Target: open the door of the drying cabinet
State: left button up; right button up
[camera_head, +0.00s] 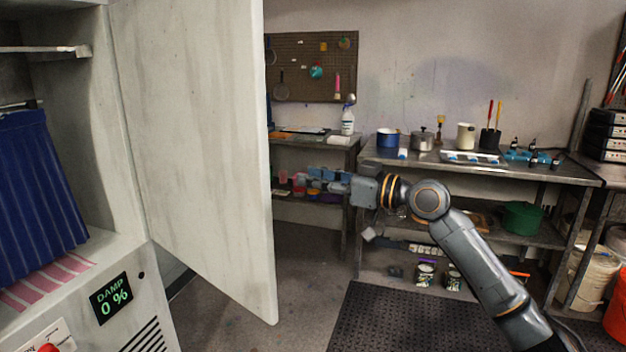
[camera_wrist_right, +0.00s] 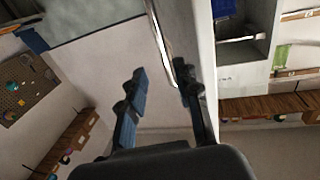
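The drying cabinet (camera_head: 95,265) stands at the left of the head view. Its pale door (camera_head: 195,140) is swung wide open, and the inside shows. In the right wrist view a metal bar handle (camera_wrist_right: 158,40) runs along the door's outer face (camera_wrist_right: 95,55), near its edge. The head view does not show this handle. My right gripper (camera_head: 318,180) is to the right of the door's free edge. Its two fingers are spread in the right wrist view (camera_wrist_right: 160,85), with the handle's end seen between the tips. I see no grip on it. My left gripper is out of view.
Blue cloth (camera_head: 38,195) hangs inside the cabinet above a panel display (camera_head: 112,298) reading "DAMP 0 %". A metal bench (camera_head: 375,155) with pots and a back table (camera_head: 340,140) stand beyond my right arm. Floor shows between the door and the black mat (camera_head: 400,325).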

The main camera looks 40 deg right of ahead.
jog(key=w+f+h, duration=0.1)
jog(key=f, duration=0.2)
jog(key=f+p, duration=0.1)
jog(key=f, duration=0.2)
jog(key=w+f+h, duration=0.1)
jog(key=f, duration=0.1)
jog(key=shift+w+d+f+g+h, duration=0.3)
jog(key=shift+d+f+g, duration=0.05)
jog(key=shift+f+g, duration=0.05)
grip_shut()
jog(key=n+t+h+p, duration=0.2)
jog(key=n+h+p, duration=0.3)
jog(key=n+p, duration=0.65)
send_near(248, 215)
jog(key=s+a+r+n+b, duration=0.2)
jog(key=s+a, duration=0.2)
jog(key=a, duration=0.1)
jog(key=shift+w+d+f+p, duration=0.1)
jog(key=shift+w+d+p, duration=0.55)
jog(key=shift+w, duration=1.2)
jog(key=shift+w+d+f+p, duration=0.1)
jog(key=shift+w+d+p, duration=0.55)
jog(key=shift+w, duration=1.2)
jog(key=shift+w+d+f+p, duration=0.1)
jog(key=shift+w+d+p, duration=0.55)
jog(key=shift+w, duration=1.2)
